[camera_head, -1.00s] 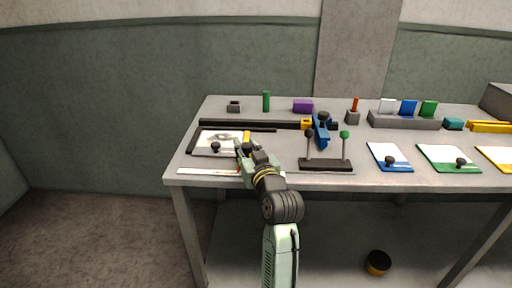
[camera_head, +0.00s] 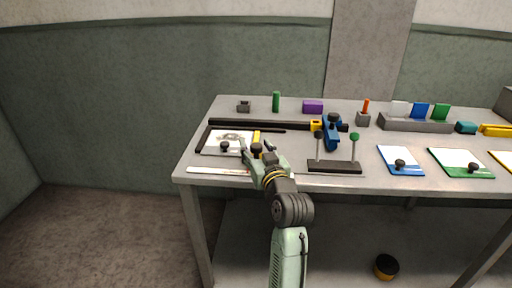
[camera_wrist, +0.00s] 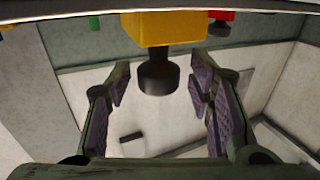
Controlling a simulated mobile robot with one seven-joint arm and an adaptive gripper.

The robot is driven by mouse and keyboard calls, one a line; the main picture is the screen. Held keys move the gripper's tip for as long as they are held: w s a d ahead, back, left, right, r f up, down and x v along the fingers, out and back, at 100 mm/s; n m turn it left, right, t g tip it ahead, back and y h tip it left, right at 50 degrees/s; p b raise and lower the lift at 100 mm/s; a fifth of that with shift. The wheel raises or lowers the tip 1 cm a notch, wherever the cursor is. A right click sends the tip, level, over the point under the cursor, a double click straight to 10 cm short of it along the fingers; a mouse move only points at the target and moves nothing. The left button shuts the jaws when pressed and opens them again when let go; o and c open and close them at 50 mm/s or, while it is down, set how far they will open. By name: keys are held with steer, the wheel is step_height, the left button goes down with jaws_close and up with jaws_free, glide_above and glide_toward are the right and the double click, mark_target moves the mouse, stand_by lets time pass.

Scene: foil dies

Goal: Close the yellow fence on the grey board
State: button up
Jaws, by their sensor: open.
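The yellow fence (camera_head: 256,136) is a short upright strip with a black knob, at the right side of the grey board (camera_head: 203,152) on the left part of the table. In the wrist view the fence shows as a yellow block (camera_wrist: 162,29) with its black knob (camera_wrist: 158,78) below. My gripper (camera_head: 257,151) is open, with a fingertip on either side of the knob. In the wrist view gaps show between the knob and both fingers. A white printed sheet and a second black knob (camera_head: 224,146) are on the board.
Black rails (camera_head: 270,125) run behind and left of the board. A dark stand with two knobbed posts (camera_head: 335,166) is close right of my gripper, with a blue clamp-like piece (camera_head: 331,132) behind. A pale ruler strip (camera_head: 220,171) lies along the front edge.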

steer(key=v, duration=1.1)
steer(key=shift+s, duration=0.25)
